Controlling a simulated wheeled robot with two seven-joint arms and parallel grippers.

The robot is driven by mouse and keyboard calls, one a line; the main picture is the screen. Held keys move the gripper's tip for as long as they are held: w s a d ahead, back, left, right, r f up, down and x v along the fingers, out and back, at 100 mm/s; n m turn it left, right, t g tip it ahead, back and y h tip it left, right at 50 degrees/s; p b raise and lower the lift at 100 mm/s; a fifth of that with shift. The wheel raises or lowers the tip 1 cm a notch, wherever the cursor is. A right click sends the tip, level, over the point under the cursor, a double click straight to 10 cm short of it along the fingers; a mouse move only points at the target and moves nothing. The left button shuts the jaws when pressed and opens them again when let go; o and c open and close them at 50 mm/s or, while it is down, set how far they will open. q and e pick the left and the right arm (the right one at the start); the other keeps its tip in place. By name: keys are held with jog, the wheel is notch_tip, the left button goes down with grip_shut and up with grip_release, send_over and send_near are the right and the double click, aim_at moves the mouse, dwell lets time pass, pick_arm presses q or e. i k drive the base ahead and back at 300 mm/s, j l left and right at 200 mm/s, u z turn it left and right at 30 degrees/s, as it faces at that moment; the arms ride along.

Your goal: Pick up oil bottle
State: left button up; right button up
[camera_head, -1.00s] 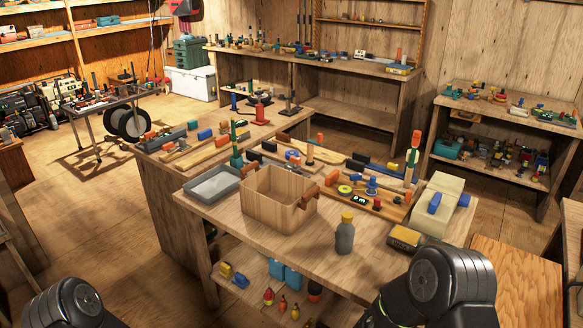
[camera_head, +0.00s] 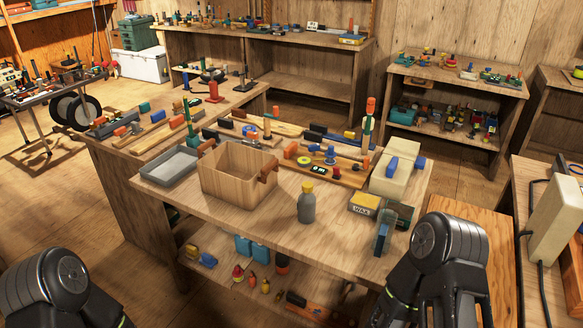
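The oil bottle appears to be the grey bottle with a yellow cap (camera_head: 306,204). It stands upright on the front part of the wooden workbench (camera_head: 262,220), apart from the things around it. Dark links of my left arm show at the lower left, and dark links of my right arm show at the lower right. Neither gripper's fingers can be seen, so their states are hidden. Nothing is seen touching the bottle.
A wooden box (camera_head: 236,183) stands left of the bottle, with a grey tray (camera_head: 170,166) beyond it. A yellow wax tin (camera_head: 364,204) lies to the right, with a blue-grey item (camera_head: 382,239) nearer the front edge. Bare benchtop surrounds the bottle.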

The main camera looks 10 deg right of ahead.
aim_at(306, 203)
jog(key=j+z, duration=0.1)
jog(key=z, duration=0.3)
jog(key=j+z, duration=0.1)
jog(key=z, duration=0.3)
jog(key=i+j+z, duration=0.1)
jog(key=z, duration=0.25)
jog(key=j+z, duration=0.1)
jog(key=z, duration=0.3)
jog(key=j+z, duration=0.2)
jog(key=j, duration=0.2)
jog(key=k+j+z, duration=0.25)
jog(key=j+z, duration=0.2)
jog(key=j, duration=0.3)
jog(key=k+j+z, duration=0.25)
jog(key=k+j, duration=0.1)
jog(key=j, duration=0.25)
jog(key=k+j, duration=0.1)
jog(key=j, duration=0.2)
